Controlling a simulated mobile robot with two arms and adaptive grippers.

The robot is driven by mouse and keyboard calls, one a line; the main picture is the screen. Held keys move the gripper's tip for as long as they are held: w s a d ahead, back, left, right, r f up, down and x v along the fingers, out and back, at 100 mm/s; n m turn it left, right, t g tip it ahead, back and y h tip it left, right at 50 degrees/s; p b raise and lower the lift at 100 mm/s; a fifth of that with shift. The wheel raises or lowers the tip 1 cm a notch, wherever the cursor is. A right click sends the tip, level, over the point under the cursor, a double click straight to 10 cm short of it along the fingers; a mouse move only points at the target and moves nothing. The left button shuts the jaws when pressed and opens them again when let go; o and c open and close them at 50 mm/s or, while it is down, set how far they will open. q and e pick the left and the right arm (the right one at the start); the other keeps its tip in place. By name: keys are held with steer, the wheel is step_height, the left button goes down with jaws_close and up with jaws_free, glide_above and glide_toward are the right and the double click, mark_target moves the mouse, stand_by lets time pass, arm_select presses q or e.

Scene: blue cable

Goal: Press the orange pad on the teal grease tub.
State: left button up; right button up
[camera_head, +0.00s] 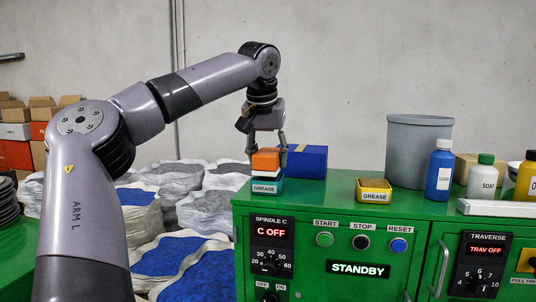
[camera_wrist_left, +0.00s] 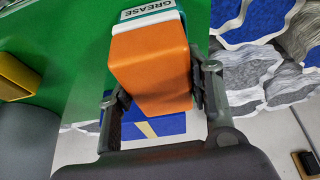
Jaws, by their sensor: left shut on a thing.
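The teal grease tub (camera_head: 267,187), with a white "GREASE" label, sits at the left end of the green cabinet's top. It shows at the top of the left wrist view (camera_wrist_left: 150,9). The orange pad (camera_head: 265,161) is a block directly above the tub; its lower end is at the tub's opening. I cannot tell how deep it sits or whether it touches the grease. My left gripper (camera_head: 267,150) points down and is shut on the pad, one finger on each side, as the left wrist view shows the pad (camera_wrist_left: 150,68) between them. My right gripper is out of view.
A blue box (camera_head: 307,161) stands close behind the pad. A yellow grease tub (camera_head: 374,190) stands to the right. Further right are a grey bin (camera_head: 417,150) and several bottles. The cabinet's front (camera_head: 330,230) carries buttons and displays. Sacks (camera_head: 170,255) lie left of it.

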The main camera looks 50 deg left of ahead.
mark_target(270, 149)
arm_select(q)
steer(key=shift+s+a, duration=0.1)
steer(key=shift+f, duration=0.55)
stand_by(2.0)
steer(key=shift+r, duration=0.1)
steer(key=shift+r, duration=3.45)
